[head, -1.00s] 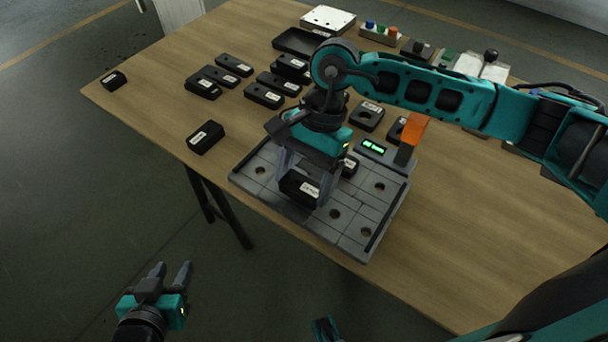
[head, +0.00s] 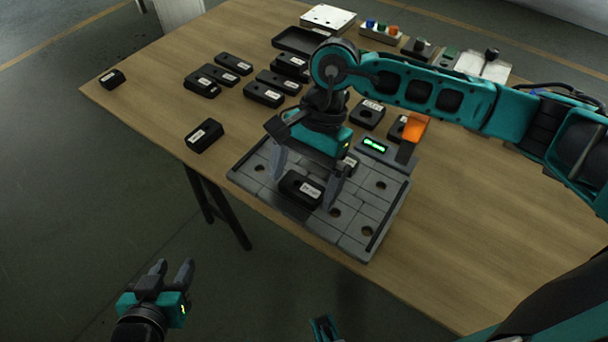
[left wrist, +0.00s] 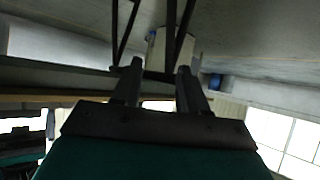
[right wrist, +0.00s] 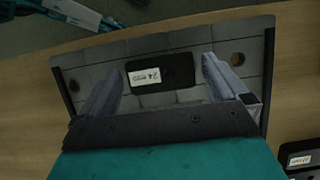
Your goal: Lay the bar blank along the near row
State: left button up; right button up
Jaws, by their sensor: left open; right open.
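A black block with a white label (head: 301,188), which I take to be the bar blank, lies flat on the near part of the grey plate (head: 352,246). My right gripper (head: 303,194) is open, with one finger beyond each end of this block. In the right wrist view the block (right wrist: 160,72) sits between the spread fingers, with a visible gap on each side. My left gripper (head: 172,268) is open and empty, off the table's near side.
Several black blocks lie on the table at left and behind, one nearest the plate (head: 204,135). An empty black tray (head: 299,40) is at the back. A unit with a green display (head: 374,146) and an orange part (head: 414,128) stands behind the plate. The table's right side is clear.

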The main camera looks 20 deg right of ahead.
jog(key=shift+r+p, duration=0.65)
jog(key=shift+p, duration=0.05)
jog(key=v, duration=1.1)
jog(key=shift+r, duration=0.25)
jog(key=shift+w+d, duration=0.1)
